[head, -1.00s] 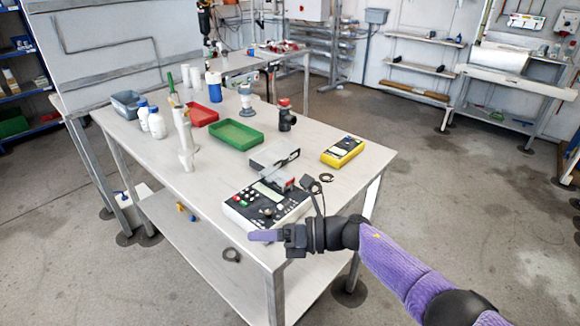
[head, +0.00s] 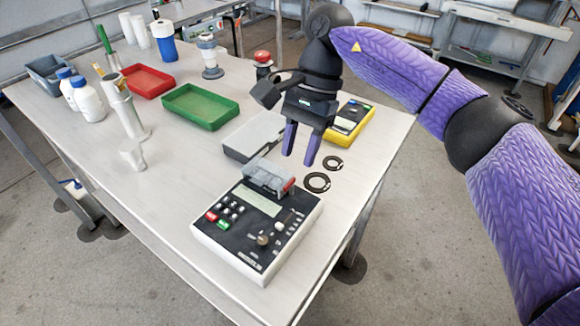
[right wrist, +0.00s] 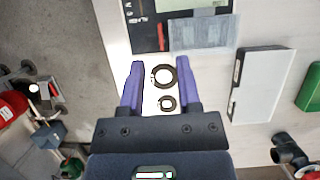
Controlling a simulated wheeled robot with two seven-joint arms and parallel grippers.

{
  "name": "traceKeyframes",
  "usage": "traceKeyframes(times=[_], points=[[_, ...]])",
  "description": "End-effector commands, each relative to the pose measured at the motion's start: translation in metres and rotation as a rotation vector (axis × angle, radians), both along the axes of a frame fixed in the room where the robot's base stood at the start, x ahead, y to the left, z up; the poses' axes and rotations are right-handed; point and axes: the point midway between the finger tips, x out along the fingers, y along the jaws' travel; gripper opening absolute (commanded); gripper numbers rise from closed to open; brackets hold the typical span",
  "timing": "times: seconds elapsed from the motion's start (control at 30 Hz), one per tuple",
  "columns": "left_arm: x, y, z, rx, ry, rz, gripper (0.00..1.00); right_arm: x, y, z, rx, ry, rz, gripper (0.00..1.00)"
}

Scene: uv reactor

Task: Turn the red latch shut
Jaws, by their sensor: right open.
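The reactor device (head: 262,228) is a white case with a black panel, a display and buttons, on the near end of the table. A clear grey cover (head: 266,174) stands along its back edge. The small red latch (head: 289,186) is at the cover's right end. In the right wrist view, the latch (right wrist: 160,37) is a thin red strip beside the cover (right wrist: 202,33). My right gripper (head: 299,155) points down with purple fingers apart and empty, behind and above the latch, not touching it. In the right wrist view its fingers (right wrist: 160,68) frame two black rings. My left gripper is not in view.
Two black rings (head: 317,182) lie right of the device. A grey box (head: 250,134) and a yellow meter (head: 351,118) sit behind. A green tray (head: 203,120), a red tray (head: 125,84) and white bottles (head: 88,101) stand farther back. The table left of the device is clear.

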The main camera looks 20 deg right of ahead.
Motion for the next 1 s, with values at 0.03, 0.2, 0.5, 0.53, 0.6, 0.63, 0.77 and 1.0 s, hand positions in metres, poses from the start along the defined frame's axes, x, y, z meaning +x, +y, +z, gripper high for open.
traceKeyframes(times=[0.03,0.2,0.5,0.53,0.6,0.63,0.77,1.0], points=[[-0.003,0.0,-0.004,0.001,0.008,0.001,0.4,-0.003,0.003,-0.014,0.0,0.003,0.002,0.43],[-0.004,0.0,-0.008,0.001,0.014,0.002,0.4,-0.009,0.012,-0.036,0.002,0.001,0.0,0.43],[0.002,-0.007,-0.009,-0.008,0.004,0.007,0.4,-0.01,0.014,-0.039,0.003,0.001,-0.003,0.43],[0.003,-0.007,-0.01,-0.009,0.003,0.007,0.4,-0.01,0.014,-0.039,0.003,0.001,-0.003,0.38],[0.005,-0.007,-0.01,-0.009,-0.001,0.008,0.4,-0.01,0.014,-0.039,0.003,0.001,-0.003,0.24],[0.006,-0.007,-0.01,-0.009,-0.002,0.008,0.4,-0.01,0.014,-0.039,0.003,0.001,-0.003,0.17],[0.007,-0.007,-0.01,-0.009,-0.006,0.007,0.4,-0.01,0.014,-0.039,0.003,0.001,-0.003,0.0],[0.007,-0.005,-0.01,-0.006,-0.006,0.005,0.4,-0.01,0.014,-0.039,0.004,0.0,-0.003,0.0]])
